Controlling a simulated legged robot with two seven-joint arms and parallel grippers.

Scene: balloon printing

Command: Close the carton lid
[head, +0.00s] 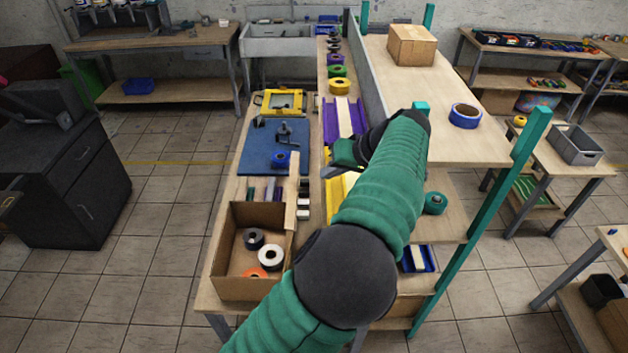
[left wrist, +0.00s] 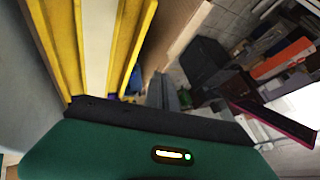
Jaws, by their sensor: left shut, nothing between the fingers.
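The open brown carton (head: 228,284) stands at the near end of the workbench, with several tape rolls inside. An upright tan flap (head: 292,190), seemingly its lid, rises at its back right. My left gripper (head: 330,172) is shut and empty, over the yellow tray to the right of the flap and apart from it. My left arm covers part of the bench right of the carton. My right gripper is not in view.
A yellow tray (head: 336,198) lies beside my gripper and also shows in the left wrist view (left wrist: 62,40). A blue mat (head: 258,160) with tools lies behind the carton. A teal-posted shelf (head: 478,150) stands close on the right.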

